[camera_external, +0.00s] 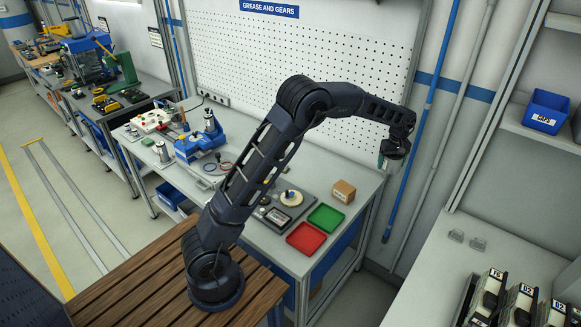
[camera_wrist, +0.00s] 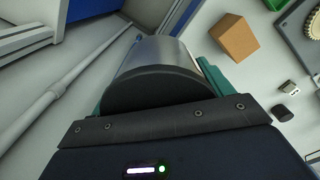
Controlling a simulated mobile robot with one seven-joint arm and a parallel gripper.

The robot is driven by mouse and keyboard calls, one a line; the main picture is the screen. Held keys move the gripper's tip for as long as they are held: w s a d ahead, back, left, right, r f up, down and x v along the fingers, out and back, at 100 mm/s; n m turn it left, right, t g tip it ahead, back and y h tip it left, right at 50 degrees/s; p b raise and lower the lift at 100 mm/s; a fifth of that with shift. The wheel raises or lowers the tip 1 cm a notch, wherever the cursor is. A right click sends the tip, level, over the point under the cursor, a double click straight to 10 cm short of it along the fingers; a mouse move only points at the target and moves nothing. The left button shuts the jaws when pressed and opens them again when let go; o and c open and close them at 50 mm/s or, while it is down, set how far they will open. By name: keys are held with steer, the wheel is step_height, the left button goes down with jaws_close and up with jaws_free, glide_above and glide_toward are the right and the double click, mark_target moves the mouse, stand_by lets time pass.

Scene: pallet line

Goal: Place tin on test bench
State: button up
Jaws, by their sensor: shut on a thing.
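My gripper (camera_external: 394,150) is raised above the right end of the grey-topped bench (camera_external: 312,165). In the wrist view, its teal fingers (camera_wrist: 155,90) are shut on the tin (camera_wrist: 170,56), a silvery cylinder with a dark round end facing the camera. The tin is apart from the bench top. In the external view the gripper and wrist hide most of the tin. The bench top also shows at the right of the wrist view (camera_wrist: 262,72).
A small cardboard box (camera_external: 343,191), a green tray (camera_external: 326,217) and a red tray (camera_external: 306,238) stand on the bench's right part. A blue device (camera_external: 195,147) and metal cylinders (camera_external: 162,153) stand further left. A pegboard wall (camera_external: 300,50) rises behind.

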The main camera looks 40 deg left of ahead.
steer(key=s+d+m, duration=0.2)
steer(key=s+d, duration=0.5)
steer(key=d, duration=0.3)
steer(key=s+d+m, duration=0.1)
steer(key=s+d, duration=0.6)
steer(key=d, duration=0.4)
steer(key=m, duration=0.4)
glide_above(428, 304)
steer(key=f, duration=0.2)
step_height(428, 304, down, 19)
steer(key=shift+w+d+r, duration=0.1)
steer(key=o, duration=1.3)
step_height(428, 304, up, 12)
steer(key=shift+r, duration=0.1)
